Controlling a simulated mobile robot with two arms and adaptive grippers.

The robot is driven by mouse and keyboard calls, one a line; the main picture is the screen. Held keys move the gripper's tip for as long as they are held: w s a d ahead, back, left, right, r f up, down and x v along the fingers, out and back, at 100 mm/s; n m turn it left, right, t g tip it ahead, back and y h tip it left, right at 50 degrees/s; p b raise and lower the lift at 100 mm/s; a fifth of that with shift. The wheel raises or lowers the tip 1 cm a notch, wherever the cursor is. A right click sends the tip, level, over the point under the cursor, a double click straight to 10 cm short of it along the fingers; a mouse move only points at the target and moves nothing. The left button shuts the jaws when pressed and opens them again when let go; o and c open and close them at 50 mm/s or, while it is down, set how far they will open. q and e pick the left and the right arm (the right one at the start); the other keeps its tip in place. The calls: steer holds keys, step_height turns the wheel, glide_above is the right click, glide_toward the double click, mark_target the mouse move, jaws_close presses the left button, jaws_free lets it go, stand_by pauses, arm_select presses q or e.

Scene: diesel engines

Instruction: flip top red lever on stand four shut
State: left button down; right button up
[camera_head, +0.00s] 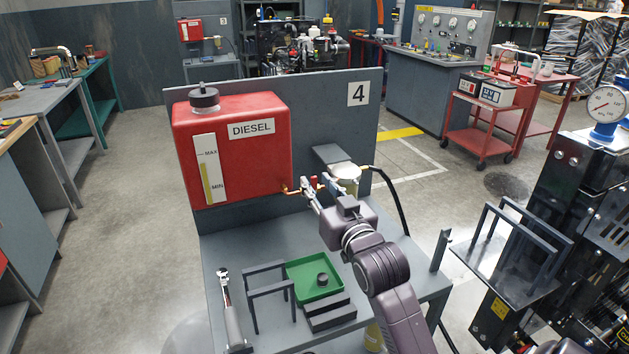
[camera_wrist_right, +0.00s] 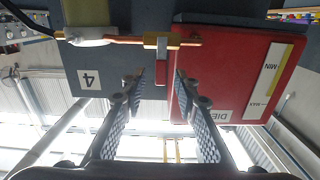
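Stand four (camera_head: 330,105) has a grey back panel with a "4" sign and a red diesel tank (camera_head: 270,165). A brass valve with a small red lever (camera_head: 321,182) sits on the fuel line right of the tank. In the upside-down right wrist view, the lever (camera_wrist_right: 149,69) hangs off the brass pipe (camera_wrist_right: 182,41), in front of the fingertips. My right gripper (camera_head: 309,188) is at the valve; in the wrist view its fingers (camera_wrist_right: 159,82) are apart, one on either side of the lever's line. Contact cannot be told. My left gripper is not in view.
A pale filter housing (camera_head: 343,172) with a black hose is right of the valve. On the stand's table are a green tray (camera_head: 308,268), a grey frame (camera_head: 262,285) and a torque wrench (camera_head: 231,310). A black machine with a gauge (camera_head: 606,105) stands at right.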

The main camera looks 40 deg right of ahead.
steer(key=v, duration=0.5)
steer(key=shift+s, duration=0.2)
stand_by(0.3)
